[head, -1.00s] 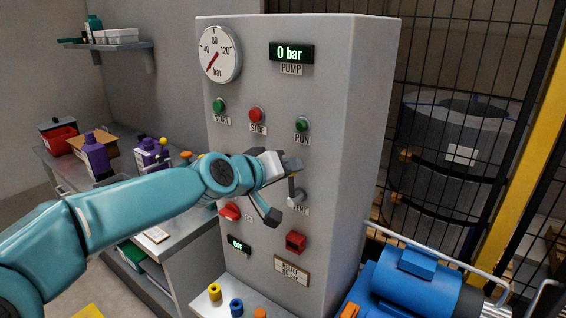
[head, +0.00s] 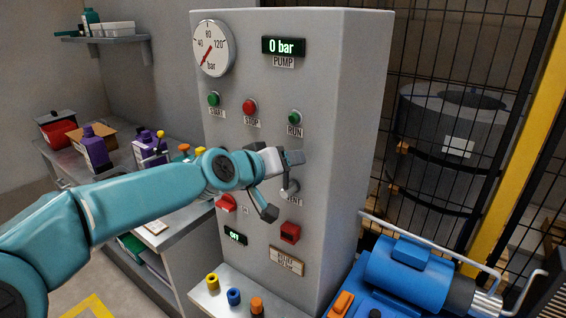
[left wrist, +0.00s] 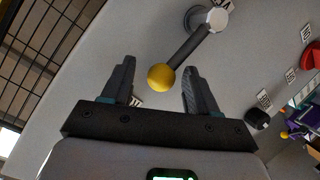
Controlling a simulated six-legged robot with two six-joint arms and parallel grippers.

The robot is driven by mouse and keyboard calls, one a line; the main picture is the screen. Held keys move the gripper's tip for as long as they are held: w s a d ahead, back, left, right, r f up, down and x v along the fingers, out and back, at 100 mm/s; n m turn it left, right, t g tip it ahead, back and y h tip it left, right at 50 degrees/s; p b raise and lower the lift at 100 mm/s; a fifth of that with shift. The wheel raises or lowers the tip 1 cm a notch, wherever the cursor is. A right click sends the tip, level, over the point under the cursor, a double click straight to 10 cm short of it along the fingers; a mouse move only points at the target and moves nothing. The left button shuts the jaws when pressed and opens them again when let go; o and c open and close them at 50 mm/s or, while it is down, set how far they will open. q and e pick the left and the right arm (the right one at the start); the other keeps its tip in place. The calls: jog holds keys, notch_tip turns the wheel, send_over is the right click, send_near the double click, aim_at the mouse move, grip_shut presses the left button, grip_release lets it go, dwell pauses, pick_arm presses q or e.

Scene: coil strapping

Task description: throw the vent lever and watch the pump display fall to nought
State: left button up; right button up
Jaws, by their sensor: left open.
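The vent lever (head: 290,187) is on the front of the grey pump cabinet, above the VENT label. In the left wrist view its yellow ball knob (left wrist: 161,78) lies between my finger pads, with a visible gap on each side. The knob is hidden behind my gripper in the head view. My left gripper (head: 282,186) is open at the lever; its fingers also show in the left wrist view (left wrist: 158,72). The pump display (head: 283,46) reads 0 bar. My right gripper is not seen.
The round gauge (head: 213,48) has its needle low. Start (head: 213,99), stop (head: 250,106) and run (head: 294,117) buttons sit above the lever. A red switch (head: 226,203) and a small OFF display (head: 235,236) are below my gripper. A blue motor (head: 408,275) stands at lower right.

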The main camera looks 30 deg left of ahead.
pick_arm(q)
jog(key=b+v, duration=0.1)
jog(key=v, duration=1.5)
jog(key=shift+s, duration=0.2)
jog(key=shift+a, duration=0.1)
